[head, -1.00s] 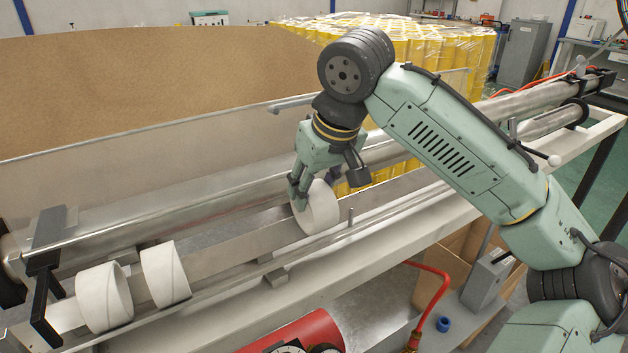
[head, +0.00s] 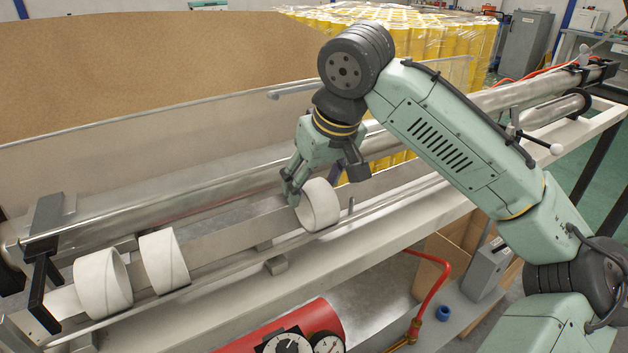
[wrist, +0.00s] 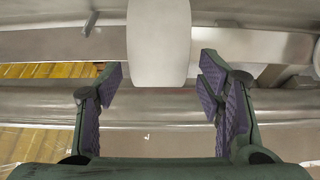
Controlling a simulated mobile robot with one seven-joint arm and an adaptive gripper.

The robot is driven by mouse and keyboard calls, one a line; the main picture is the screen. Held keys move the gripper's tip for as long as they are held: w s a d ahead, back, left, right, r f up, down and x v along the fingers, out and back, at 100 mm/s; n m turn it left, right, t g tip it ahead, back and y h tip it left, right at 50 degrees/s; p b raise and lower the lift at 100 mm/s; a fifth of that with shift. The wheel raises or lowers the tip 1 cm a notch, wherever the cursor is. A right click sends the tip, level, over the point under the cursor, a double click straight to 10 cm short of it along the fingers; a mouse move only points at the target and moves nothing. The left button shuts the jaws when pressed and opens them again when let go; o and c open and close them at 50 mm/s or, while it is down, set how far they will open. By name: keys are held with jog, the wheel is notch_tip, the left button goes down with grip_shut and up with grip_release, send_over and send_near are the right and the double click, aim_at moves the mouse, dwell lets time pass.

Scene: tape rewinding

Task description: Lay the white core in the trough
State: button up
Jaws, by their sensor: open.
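A white core (head: 319,206) lies in the metal trough (head: 228,236), at the right of two other white cores (head: 103,283) (head: 164,261) that sit in its left part. My gripper (head: 292,192) is at the left edge of the right-hand core, just above the trough. In the wrist view, the core (wrist: 159,40) stands at the top middle, beyond my open fingers (wrist: 160,95). The purple finger pads are spread wide on either side of the gap, with nothing between them. The underside of the core is hidden.
A long steel roller (head: 215,213) runs behind the trough, with a black bracket (head: 45,240) at the left end. A small upright pin (head: 351,205) stands right of the core. A red tank with gauges (head: 300,335) and a red hose (head: 432,290) are below the front.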

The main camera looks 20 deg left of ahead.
jog(key=v, duration=1.2)
dwell(0.6)
